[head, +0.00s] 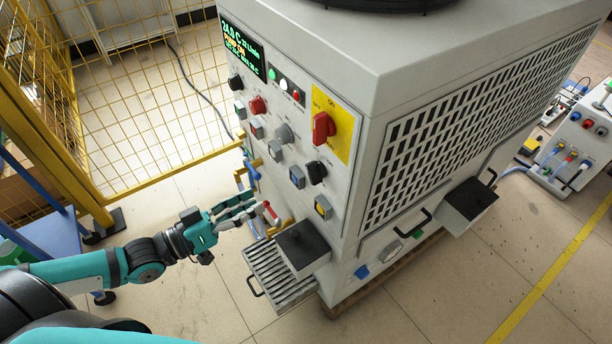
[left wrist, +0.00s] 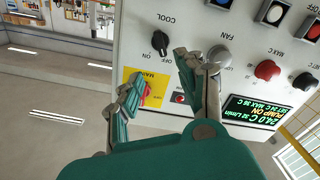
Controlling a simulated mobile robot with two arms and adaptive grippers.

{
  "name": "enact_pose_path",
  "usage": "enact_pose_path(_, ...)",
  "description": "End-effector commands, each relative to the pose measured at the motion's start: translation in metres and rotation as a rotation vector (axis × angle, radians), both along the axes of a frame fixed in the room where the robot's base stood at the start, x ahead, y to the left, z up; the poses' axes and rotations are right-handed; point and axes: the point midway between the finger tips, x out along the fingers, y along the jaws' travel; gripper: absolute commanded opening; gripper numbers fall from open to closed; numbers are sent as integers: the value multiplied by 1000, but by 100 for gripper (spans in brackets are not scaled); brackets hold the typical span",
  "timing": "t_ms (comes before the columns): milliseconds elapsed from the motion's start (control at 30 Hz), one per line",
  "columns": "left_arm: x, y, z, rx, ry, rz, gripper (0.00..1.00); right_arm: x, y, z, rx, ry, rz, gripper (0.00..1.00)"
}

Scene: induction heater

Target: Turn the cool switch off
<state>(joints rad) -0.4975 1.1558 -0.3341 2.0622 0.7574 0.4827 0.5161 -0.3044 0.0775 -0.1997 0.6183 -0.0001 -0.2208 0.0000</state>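The cool switch is a black rotary knob (left wrist: 160,42) under the upside-down label COOL in the left wrist view. In the head view it is the black knob (head: 317,172) low on the heater's control panel. My left gripper (head: 250,209) is open and empty, left of and below the panel in the head view. In the left wrist view its two fingers (left wrist: 158,70) are spread, with the cool knob beyond the gap between their tips. No contact with the knob shows. My right gripper is not in view.
A grey fan knob (left wrist: 220,55) sits beside the cool knob. A red main switch (head: 323,127) on a yellow plate is close by. Red-handled valves (head: 270,212) and a black-topped box (head: 302,244) stick out below. A yellow fence (head: 150,110) stands left.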

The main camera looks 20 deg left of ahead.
Motion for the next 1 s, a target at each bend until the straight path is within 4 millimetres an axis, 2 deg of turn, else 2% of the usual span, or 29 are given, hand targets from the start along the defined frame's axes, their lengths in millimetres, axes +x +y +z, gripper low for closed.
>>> enact_pose_path(67, 13, -9, 0, -4, -6, 2, 38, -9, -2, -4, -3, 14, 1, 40)
enact_pose_path(167, 28, -21, 1, -3, -6, 3, 38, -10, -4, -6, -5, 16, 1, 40)
enact_pose_path(600, 94, -73, 1, -2, -2, 1, 38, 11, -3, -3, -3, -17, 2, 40)
enact_pose_path(800, 108, -84, 0, 0, 0, 1, 38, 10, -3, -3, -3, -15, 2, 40)
enact_pose_path(1000, 110, -86, 0, 1, 2, 0, 38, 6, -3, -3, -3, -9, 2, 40)
